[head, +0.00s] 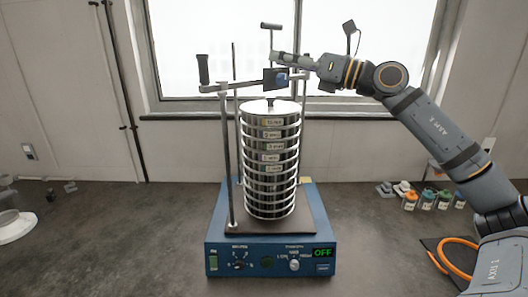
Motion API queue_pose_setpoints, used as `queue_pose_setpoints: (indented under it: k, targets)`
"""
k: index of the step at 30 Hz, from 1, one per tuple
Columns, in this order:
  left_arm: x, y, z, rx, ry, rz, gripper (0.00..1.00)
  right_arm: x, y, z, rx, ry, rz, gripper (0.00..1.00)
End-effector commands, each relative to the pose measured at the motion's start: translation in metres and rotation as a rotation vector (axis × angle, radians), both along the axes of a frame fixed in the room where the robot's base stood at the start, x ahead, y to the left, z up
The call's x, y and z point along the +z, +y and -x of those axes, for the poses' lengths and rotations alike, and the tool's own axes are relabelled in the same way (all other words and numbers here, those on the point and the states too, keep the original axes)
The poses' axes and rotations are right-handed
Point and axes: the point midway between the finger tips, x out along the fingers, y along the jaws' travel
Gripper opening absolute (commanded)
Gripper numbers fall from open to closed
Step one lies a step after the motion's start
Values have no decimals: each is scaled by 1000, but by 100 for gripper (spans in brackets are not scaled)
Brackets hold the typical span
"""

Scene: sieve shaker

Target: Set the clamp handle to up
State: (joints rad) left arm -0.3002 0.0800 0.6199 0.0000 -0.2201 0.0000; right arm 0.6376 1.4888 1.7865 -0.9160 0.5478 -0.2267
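The sieve shaker has a blue base (225,250) and a stack of silver sieves (268,155) between upright rods. A clamp bar (240,84) crosses above the stack, with a dark block (274,79) at its middle. A black-gripped handle (203,69) stands upright at the bar's left end. A thin T-shaped part (270,27) rises above the middle; I cannot tell what it belongs to. My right gripper (287,64) reaches in from the right, at the bar's right part beside the dark block. Its fingers overlap the bar, so its opening and any contact are unclear. My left gripper is out of view.
The base panel has knobs and a display reading OFF (322,253). Several small jars (410,200) stand at the right. An orange hose (440,255) lies at the front right, and a white round object (14,225) at the far left. The bench left of the shaker is mostly clear.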

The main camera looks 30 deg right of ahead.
Motion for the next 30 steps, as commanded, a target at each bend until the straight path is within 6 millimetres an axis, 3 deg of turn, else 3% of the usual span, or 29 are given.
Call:
queue_pose_setpoints:
  k: [6,11,21,30]
  targets:
    - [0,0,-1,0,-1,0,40,-39,28,-27,83,17,-305,32]
    - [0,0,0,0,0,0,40,-71,37,-42,104,48,-561,32]
    - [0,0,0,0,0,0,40,-149,31,-59,42,145,-1039,32]
    - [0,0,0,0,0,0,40,-206,22,-62,-53,217,-1307,32]
